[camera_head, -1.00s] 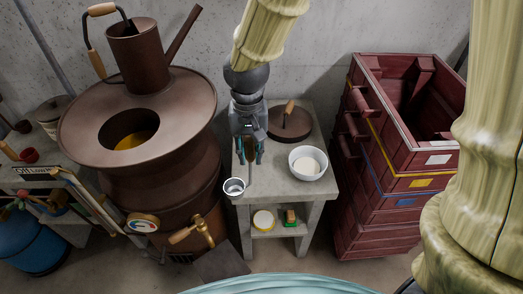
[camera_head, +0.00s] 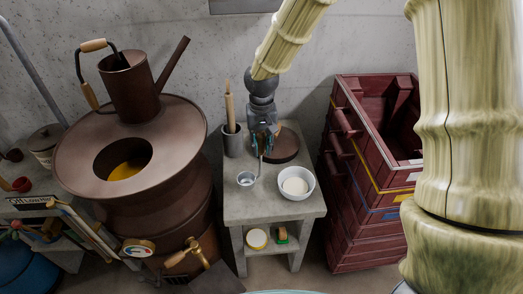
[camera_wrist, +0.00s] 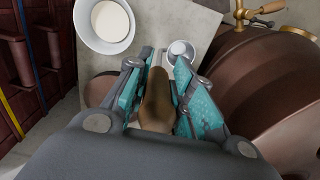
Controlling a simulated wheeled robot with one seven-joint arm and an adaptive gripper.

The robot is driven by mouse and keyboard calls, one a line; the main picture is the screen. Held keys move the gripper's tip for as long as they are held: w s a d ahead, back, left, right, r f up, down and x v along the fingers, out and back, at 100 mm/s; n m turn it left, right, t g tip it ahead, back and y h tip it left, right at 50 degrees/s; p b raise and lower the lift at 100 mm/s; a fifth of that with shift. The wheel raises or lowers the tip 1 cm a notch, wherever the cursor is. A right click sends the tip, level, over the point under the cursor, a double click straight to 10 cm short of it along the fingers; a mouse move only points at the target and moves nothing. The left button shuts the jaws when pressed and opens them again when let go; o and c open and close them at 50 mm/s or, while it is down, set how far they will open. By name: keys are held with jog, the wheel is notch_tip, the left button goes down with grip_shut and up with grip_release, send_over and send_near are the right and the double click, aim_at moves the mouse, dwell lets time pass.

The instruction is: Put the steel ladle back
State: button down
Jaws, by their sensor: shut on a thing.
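The steel ladle (camera_head: 246,179) has a small round cup, which shows over the left part of the concrete stand's top. My gripper (camera_head: 263,146) is shut on its handle, above the stand. In the wrist view the brown handle end (camera_wrist: 156,100) lies between my teal finger pads (camera_wrist: 157,92), with the cup (camera_wrist: 181,50) beyond them. I cannot tell whether the cup touches the stand. A grey cylindrical crock (camera_head: 232,143) holding an upright wooden-handled tool stands at the stand's back left, left of my gripper.
The concrete stand (camera_head: 240,211) also bears a white bowl (camera_head: 297,183) with pale contents and a brown round lid (camera_head: 283,146), partly behind my gripper. A large brown vat (camera_head: 75,160) stands close on the left, and stacked red crates (camera_head: 352,215) on the right.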

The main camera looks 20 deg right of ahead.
aim_at(262, 152)
jog(key=shift+d+f+p, duration=0.1)
jog(key=shift+f+p, duration=0.6)
jog(key=shift+f, duration=1.2)
jog(key=c, duration=1.2)
grip_release()
jog(key=shift+c, duration=0.2)
jog(key=shift+r, duration=0.2)
jog(key=shift+r+b, duration=1.5)
jog(key=shift+r, duration=4.45)
